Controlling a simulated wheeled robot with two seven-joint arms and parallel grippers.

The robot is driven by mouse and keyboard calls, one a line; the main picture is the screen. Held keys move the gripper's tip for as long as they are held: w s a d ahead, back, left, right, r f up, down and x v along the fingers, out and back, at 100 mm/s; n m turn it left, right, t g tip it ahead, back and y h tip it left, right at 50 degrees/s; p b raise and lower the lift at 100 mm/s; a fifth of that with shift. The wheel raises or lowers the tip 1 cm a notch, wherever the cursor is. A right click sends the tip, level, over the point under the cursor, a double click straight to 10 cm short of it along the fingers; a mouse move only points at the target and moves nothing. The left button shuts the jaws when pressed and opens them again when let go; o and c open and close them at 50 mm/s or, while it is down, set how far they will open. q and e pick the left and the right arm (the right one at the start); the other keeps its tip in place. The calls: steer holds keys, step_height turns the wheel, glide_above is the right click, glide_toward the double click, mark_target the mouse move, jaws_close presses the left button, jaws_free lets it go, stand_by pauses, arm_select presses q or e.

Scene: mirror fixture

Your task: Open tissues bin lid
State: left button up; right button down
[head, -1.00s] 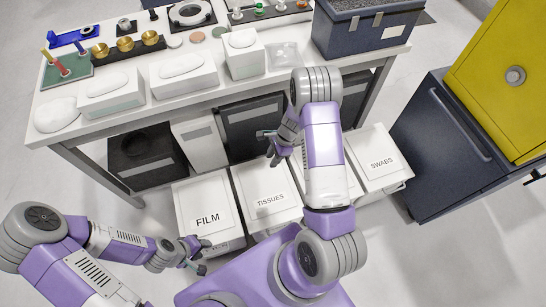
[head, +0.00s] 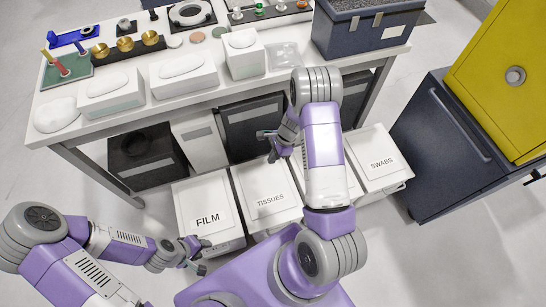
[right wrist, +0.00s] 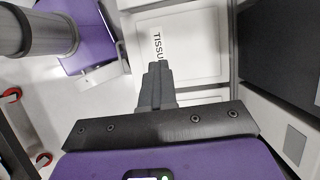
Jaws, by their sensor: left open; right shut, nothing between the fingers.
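The tissues bin (head: 268,219) is a white bin on the floor with a flat white lid labelled TISSUES. Its lid looks closed and also shows in the right wrist view (right wrist: 190,50), the label partly hidden by my fingers. My right gripper (head: 272,150) is at the far edge of this lid, near the table's front; in the right wrist view its fingers (right wrist: 157,82) are shut, empty and over the lid. I cannot tell whether they touch it. My left gripper (head: 200,262) is open and empty in front of the FILM bin.
The FILM bin (head: 206,208) is to the left and the SWABS bin (head: 375,160) to the right, with another bin partly behind my right arm. A white table (head: 215,85) with boxes stands behind. A dark cabinet (head: 440,150) stands at right.

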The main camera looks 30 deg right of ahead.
steer(key=c, duration=1.9)
jaws_free()
steer(key=o, duration=0.7)
steer(key=shift+o, duration=0.2)
steer(key=p+v, duration=0.1)
steer(key=v, duration=0.6)
steer(key=shift+r, duration=0.25)
steer(key=shift+d, duration=0.1)
steer(key=shift+c, duration=0.2)
